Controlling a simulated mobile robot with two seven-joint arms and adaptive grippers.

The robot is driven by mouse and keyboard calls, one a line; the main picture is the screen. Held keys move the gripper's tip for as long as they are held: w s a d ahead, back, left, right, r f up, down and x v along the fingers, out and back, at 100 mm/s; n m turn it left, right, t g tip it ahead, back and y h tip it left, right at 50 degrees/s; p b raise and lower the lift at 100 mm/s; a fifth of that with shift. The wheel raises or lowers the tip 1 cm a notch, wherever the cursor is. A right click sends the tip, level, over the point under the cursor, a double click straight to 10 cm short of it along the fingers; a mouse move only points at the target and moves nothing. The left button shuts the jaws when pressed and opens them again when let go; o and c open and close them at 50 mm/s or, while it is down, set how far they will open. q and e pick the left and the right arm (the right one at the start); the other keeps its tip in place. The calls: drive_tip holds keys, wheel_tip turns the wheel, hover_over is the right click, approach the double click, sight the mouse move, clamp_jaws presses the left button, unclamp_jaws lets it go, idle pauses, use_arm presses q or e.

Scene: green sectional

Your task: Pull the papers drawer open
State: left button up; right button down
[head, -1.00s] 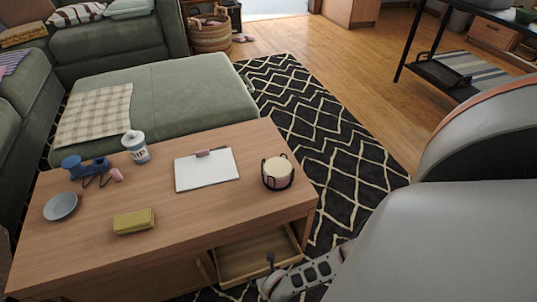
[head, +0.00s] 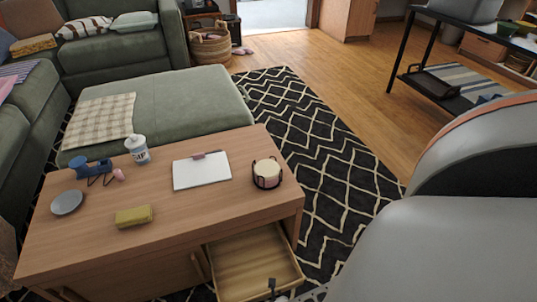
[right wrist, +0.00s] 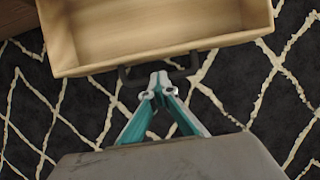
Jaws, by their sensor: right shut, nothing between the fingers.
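The papers drawer (head: 250,262) of the wooden coffee table (head: 240,205) stands well out from the table front, and its inside looks empty. It also fills the top of the right wrist view (right wrist: 160,60). A dark bar handle (right wrist: 127,76) is on its front. My right gripper (right wrist: 160,78) is shut with its fingertips at the middle of the handle. The fingertips cover part of the handle, and I cannot tell if they touch it. In the head view my right gripper (head: 273,288) is at the drawer's front edge, partly cut off. My left gripper is not in view.
On the table stand a clipboard (head: 202,170), a candle in a holder (head: 267,173), a yellow sponge (head: 133,216), a white jar (head: 138,150) and a grey dish (head: 67,202). A patterned rug (head: 330,190) lies clear on the right.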

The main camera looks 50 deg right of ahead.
drive_tip(key=shift+s+a+f, duration=0.1)
drive_tip(key=shift+s+f, duration=0.2)
drive_tip(key=shift+s, duration=0.25)
drive_tip(key=c, duration=1.1)
unclamp_jaws()
drive_tip(key=o, duration=1)
drive_tip(key=shift+w, duration=0.25)
drive_tip(key=shift+w+r, duration=0.1)
drive_tip(key=shift+r, duration=0.05)
drive_tip(key=shift+w, duration=0.1)
drive_tip(key=shift+r, duration=5)
